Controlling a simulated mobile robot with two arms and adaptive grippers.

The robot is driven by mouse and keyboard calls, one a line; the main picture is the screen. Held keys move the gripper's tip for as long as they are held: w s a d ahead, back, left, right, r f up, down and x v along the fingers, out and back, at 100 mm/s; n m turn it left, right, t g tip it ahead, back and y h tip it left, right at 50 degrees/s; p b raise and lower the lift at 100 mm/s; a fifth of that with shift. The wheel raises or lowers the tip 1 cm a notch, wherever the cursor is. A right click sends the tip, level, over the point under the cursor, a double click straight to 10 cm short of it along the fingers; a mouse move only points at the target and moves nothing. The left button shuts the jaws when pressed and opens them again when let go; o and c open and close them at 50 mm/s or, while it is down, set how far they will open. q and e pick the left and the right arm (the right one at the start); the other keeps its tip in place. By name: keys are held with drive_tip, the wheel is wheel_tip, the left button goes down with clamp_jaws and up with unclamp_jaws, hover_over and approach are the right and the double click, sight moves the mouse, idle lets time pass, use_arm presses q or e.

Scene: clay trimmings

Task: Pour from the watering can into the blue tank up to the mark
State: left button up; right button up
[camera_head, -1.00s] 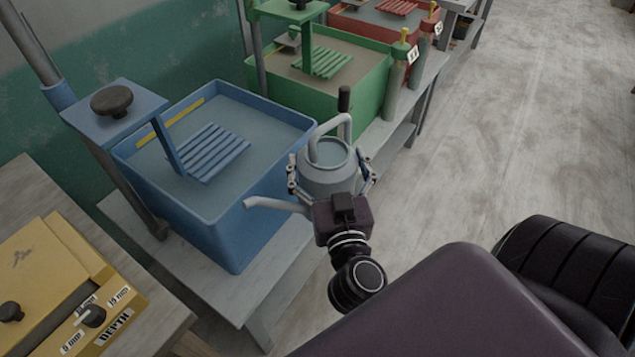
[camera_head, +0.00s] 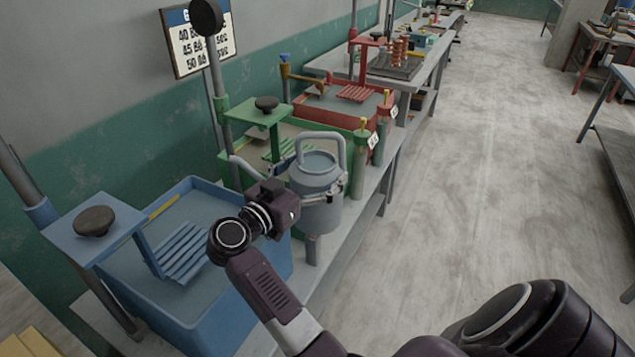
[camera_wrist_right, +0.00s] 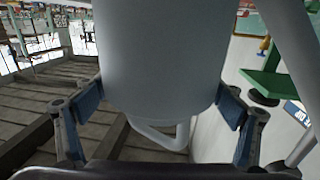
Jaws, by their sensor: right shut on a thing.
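The grey watering can (camera_head: 318,212) is upright in the head view, with its handle on top and its spout (camera_head: 243,168) pointing left in front of the green tank. My right gripper (camera_head: 302,196) is shut around the can's body. In the right wrist view, the can (camera_wrist_right: 160,60) fills the middle between the blue-padded fingers of the gripper (camera_wrist_right: 158,112). The blue tank (camera_head: 262,277) stands at lower left, partly hidden by my right arm. It holds greyish liquid, a slatted blue rack (camera_head: 180,254) and a yellow strip (camera_head: 163,207) on its inner wall. My left gripper is out of view.
The green tank (camera_head: 342,143) stands behind the can and the red tank (camera_head: 340,112) beyond it, along a grey bench. A blue post-mounted plate (camera_head: 93,238) rises over the blue tank's left side. Open floor (camera_head: 490,180) lies to the right.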

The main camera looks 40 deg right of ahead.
sight(303, 169)
drive_tip(key=shift+w+a+r+m+g+h+p, duration=0.15)
drive_tip(key=shift+r+m+g, duration=0.25)
drive_tip(key=shift+r, duration=0.35)
drive_tip(key=shift+w+r+m+g+h+p, duration=0.1)
drive_tip(key=shift+w+r+m+g+p, duration=0.1)
drive_tip(key=shift+r+g, duration=0.45)
drive_tip(key=shift+w+a+r+m+g+h+p, duration=0.15)
drive_tip(key=shift+r+m+g, duration=0.2)
drive_tip(key=shift+r, duration=0.45)
wheel_tip(303, 169, down, 2)
drive_tip(key=n+b, duration=0.1)
drive_tip(key=b, duration=0.1)
drive_tip(key=n+h+b, duration=0.1)
drive_tip(key=n+b, duration=0.1)
drive_tip(key=shift+f+t, duration=0.2)
drive_tip(key=shift+t, duration=0.1)
drive_tip(key=shift+w+f+h, duration=0.1)
drive_tip(key=shift+f+h, duration=0.1)
drive_tip(key=shift+h, duration=0.1)
drive_tip(key=shift+w+a+f+n+t+h, duration=0.1)
drive_tip(key=shift+f+n+t+h, duration=0.05)
drive_tip(key=shift+f+n, duration=0.3)
drive_tip(key=shift+w+a+f+n+t+h, duration=0.1)
drive_tip(key=shift+a+f+n+h, duration=0.15)
drive_tip(key=shift+f, duration=0.35)
drive_tip(key=shift+w+f+n+t+h, duration=0.1)
drive_tip(key=shift+f+n+t, duration=0.05)
drive_tip(key=shift+f+n, duration=0.35)
drive_tip(key=shift+p, duration=0.35)
